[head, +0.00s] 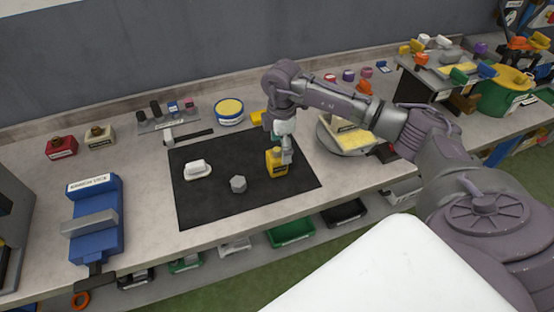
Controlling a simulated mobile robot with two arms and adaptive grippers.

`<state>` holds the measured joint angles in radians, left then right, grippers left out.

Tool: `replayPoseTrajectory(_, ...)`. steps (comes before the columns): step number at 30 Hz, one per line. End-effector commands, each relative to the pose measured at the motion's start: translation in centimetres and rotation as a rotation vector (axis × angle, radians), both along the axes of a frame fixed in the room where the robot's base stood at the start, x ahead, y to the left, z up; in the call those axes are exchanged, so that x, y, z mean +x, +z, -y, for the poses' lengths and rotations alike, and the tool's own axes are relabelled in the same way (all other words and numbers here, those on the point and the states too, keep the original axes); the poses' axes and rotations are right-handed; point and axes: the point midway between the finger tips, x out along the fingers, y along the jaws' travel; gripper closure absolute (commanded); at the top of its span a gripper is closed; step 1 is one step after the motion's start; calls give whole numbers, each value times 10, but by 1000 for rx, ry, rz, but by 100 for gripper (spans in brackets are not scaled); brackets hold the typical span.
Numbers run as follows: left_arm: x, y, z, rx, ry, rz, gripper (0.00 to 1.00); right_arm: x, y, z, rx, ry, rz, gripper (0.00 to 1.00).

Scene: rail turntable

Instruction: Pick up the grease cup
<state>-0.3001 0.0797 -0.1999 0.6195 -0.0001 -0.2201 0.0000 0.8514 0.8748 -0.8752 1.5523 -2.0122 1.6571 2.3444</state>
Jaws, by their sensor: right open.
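A small yellow container (274,164) with a dark label stands on the right part of the black mat. Its label is too small to read, so I cannot tell for sure that it is the grease cup. My right gripper (285,151) points down at this container, with its fingers at the container's upper right side. The gripper is open; I cannot tell whether a finger touches the container. A round white-and-blue tub (229,118) with a yellow top stands behind the mat. My left gripper is not in view.
The black mat (215,207) also carries a grey hex nut (238,184) and a white block on a white dish (198,174). A blue vice (95,215) stands left. A hammer (190,137) lies behind the mat. A round turntable (325,136) with a tray stands right.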

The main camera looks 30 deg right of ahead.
Motion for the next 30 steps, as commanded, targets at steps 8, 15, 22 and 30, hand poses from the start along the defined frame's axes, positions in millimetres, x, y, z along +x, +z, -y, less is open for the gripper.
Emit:
replayPoseTrajectory(8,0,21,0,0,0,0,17,0,-29,-13,3,2,-6,17)
replayPoseTrajectory(15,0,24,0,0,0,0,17,0,-53,-13,3,1,-2,17)
replayPoseTrajectory(22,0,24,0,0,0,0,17,0,-54,-13,2,1,-1,22)
replayPoseTrajectory(30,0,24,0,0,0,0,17,0,-54,-13,2,1,-1,67)
